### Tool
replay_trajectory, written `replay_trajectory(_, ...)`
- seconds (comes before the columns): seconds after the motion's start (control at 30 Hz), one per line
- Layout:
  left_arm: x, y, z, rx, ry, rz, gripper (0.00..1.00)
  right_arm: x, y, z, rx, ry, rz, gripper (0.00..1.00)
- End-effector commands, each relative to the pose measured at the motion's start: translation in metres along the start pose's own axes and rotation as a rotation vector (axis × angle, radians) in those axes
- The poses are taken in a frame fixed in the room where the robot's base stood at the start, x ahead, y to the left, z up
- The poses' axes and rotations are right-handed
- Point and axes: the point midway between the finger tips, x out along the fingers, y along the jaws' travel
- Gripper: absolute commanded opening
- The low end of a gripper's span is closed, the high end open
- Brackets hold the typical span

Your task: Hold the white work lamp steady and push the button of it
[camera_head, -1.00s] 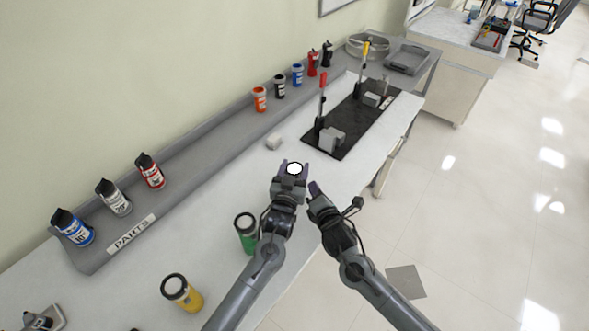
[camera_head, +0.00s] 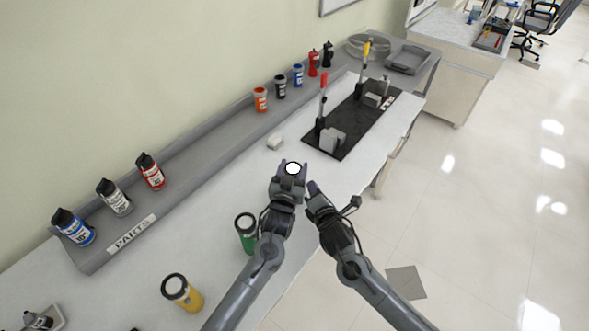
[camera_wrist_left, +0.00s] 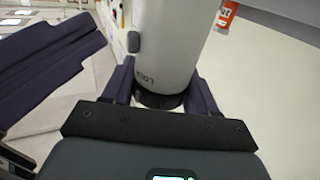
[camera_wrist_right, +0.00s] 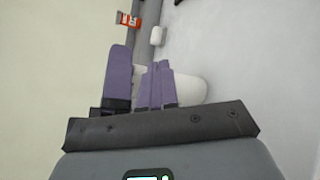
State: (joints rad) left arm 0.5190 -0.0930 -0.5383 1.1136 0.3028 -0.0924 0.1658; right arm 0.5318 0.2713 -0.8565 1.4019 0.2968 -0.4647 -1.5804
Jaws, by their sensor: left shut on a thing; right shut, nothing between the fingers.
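The white work lamp (camera_head: 293,168) stands in my left gripper (camera_head: 291,170), and its bright round end faces up in the head view. In the left wrist view the lamp is a white cylinder (camera_wrist_left: 165,45) with a dark band at its lower end, gripped between the fingers. A grey button (camera_wrist_left: 133,42) is on its left side there. My right gripper (camera_head: 312,188) is shut and empty, just right of the lamp. Its purple fingers (camera_wrist_left: 55,70) are left of the button in the left wrist view, apart from it. In the right wrist view (camera_wrist_right: 157,85) its fingers partly hide the lamp (camera_wrist_right: 192,87).
A green-bodied canister (camera_head: 246,235) and a yellow one (camera_head: 184,294) stand on the bench near my left arm. A small white block (camera_head: 275,142) lies behind the lamp. A black mat (camera_head: 345,143) with upright levers is farther back. Bottles line the grey shelf (camera_head: 190,175).

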Motion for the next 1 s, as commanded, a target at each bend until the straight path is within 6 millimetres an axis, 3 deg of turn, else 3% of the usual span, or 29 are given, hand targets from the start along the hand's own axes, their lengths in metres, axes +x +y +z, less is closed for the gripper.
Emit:
replay_trajectory(0.03,-0.0017,0.0099,0.0023,0.001,-0.004,0.018,0.16,0.0001,0.0041,-0.0031,-0.001,0.006,0.007,0.0)
replay_trajectory(0.2,-0.0021,0.0126,0.0022,0.0,-0.004,0.022,0.16,0.0001,0.0052,-0.0039,-0.001,0.008,0.008,0.0)
replay_trajectory(1.0,-0.0028,0.0143,0.0023,-0.002,-0.003,0.025,0.16,0.0058,0.0119,-0.0104,-0.004,0.013,0.013,0.0)
